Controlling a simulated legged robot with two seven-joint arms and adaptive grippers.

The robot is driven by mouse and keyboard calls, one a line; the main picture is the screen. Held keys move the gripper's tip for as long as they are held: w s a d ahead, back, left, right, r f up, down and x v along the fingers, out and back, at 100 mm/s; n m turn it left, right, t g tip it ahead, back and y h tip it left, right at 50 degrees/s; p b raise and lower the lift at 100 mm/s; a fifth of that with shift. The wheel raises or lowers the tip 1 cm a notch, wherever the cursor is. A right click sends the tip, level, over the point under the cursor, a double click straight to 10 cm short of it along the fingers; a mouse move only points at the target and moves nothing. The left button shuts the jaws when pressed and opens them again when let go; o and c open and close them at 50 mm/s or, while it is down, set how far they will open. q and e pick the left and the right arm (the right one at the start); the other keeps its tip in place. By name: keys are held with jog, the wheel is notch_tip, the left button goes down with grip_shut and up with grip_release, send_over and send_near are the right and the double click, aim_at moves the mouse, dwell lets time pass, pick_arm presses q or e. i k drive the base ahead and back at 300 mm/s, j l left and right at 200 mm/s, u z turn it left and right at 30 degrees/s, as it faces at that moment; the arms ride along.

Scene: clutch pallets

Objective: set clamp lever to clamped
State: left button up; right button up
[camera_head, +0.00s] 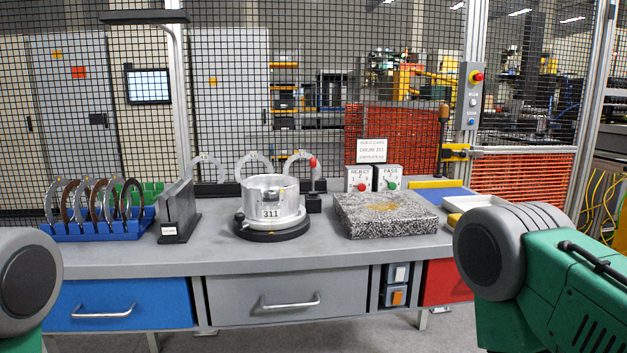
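The clamp lever (313,177) stands upright in a small black block just right of the fixture, with a red knob on top. The round silver fixture (270,205) marked 311 sits on a black round base on the grey bench. I cannot tell from this view whether the lever is clamped. Grey and green parts of my arms show at the lower left and lower right edges. Neither of my grippers is in view.
A blue rack (100,230) of upright rings stands at the left. A speckled stone plate (385,222) lies right of the fixture, with reject and pass boxes (373,179) behind it. The grey bench (215,250) is clear along its front.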

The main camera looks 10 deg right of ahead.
aim_at(312, 161)
jog(key=i+j, duration=0.25)
jog(key=i, duration=0.15)
jog(key=i+j, duration=0.2)
jog(key=i, duration=0.2)
jog(key=i+z, duration=0.05)
